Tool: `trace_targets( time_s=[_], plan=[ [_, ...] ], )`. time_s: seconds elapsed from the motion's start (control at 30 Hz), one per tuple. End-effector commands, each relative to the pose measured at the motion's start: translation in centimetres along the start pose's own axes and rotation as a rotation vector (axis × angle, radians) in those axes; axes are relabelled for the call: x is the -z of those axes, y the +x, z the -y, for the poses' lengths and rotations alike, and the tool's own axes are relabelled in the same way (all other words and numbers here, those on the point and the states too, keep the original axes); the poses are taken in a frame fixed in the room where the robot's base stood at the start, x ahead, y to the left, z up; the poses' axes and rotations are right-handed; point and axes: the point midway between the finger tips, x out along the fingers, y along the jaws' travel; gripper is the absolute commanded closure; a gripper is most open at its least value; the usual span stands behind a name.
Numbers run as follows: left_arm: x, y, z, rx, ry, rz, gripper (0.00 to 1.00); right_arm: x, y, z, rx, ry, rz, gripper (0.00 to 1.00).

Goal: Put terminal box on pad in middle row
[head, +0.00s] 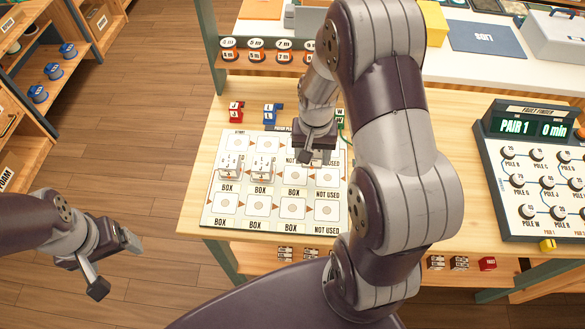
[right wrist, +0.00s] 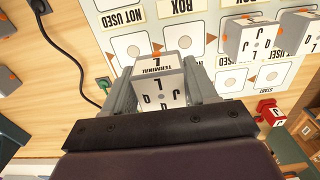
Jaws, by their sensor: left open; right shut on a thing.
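My right gripper (head: 316,150) is over the back right part of the printed board (head: 208,206). It is shut on a pale terminal box (right wrist: 160,96); the right wrist view shows the box between both fingers, with letters on its faces. In the head view, the gripper and arm mostly hide this box. I cannot tell whether it touches the board. Two similar boxes (head: 231,162) (head: 263,167) stand on the two left pads of the middle row. A bare middle-row pad (head: 294,174) lies to their right. My left gripper (head: 114,264) is open and empty, left of the table.
A fault finder panel (head: 535,165) stands at the right. Red (head: 236,112) and blue (head: 271,113) blocks sit behind the board. A dark cable (right wrist: 68,52) lies beside the board in the right wrist view. A shelf unit (head: 50,85) stands at the far left.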

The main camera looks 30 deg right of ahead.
Motion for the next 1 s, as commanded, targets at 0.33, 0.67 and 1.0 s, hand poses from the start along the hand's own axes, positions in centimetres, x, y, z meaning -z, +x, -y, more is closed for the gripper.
trace_targets(
  time_s=[0.33,0.67,1.0],
  plan=[
    [0.0,-0.3,0.0,0.0,0.0,0.0,0.17,-0.4,4.3,3.9,-0.001,0.003,0.003,0.74],
    [0.1,-0.3,0.0,0.0,0.0,0.0,0.17,-0.3,6.3,3.9,0.001,0.003,-0.002,0.74],
    [0.0,-0.2,0.0,0.0,0.0,0.0,0.17,-0.3,6.6,3.8,0.001,0.003,-0.002,0.17]
  ],
)
